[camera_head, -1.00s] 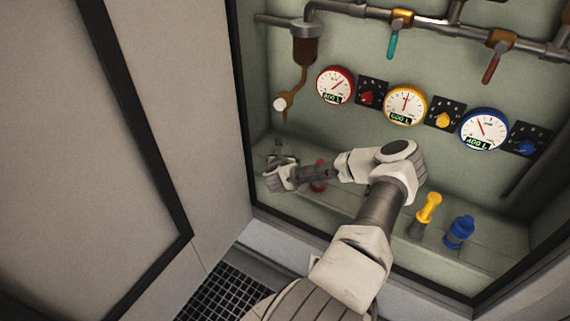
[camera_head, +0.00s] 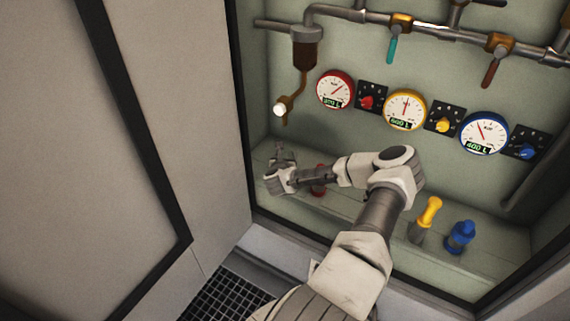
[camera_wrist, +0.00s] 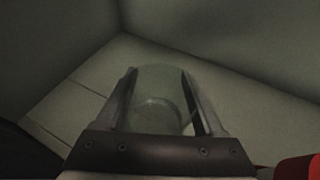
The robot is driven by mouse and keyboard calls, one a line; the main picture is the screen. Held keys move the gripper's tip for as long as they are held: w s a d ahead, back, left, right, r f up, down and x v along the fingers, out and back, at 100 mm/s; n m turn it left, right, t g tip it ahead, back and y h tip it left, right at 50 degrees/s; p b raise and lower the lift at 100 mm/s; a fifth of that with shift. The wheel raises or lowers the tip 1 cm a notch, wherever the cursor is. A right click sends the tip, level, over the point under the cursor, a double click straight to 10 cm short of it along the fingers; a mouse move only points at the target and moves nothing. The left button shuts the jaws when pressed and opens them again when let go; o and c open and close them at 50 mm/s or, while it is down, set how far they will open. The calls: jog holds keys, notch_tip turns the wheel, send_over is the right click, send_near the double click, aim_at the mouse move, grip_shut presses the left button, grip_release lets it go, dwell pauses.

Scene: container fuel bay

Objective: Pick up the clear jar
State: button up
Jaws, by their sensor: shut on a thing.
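The clear jar (camera_wrist: 158,92) shows in the wrist view as a see-through round shape between my two fingers. My gripper (camera_wrist: 160,76) is shut on it, with a finger along each side. In the head view my gripper (camera_head: 279,160) is at the left end of the bay's ledge, near the back left corner. The jar is mostly hidden there by my gripper, and I cannot tell whether it still touches the ledge.
A red bottle (camera_head: 319,187) stands close behind my wrist. A yellow-topped bottle (camera_head: 427,218) and a blue bottle (camera_head: 460,237) stand farther right. A brown spout (camera_head: 284,108) hangs above my gripper. Gauges and knobs line the back wall.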

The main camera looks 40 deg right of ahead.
jog(key=shift+r, duration=0.1)
jog(key=shift+r+p, duration=0.75)
jog(key=shift+r, duration=0.65)
jog(key=s+a+p, duration=0.4)
jog(key=s+a, duration=0.7)
jog(key=a, duration=0.3)
jog(key=shift+r, duration=0.2)
jog(key=shift+s, duration=0.1)
jog(key=shift+s, duration=0.1)
dwell(0.9)
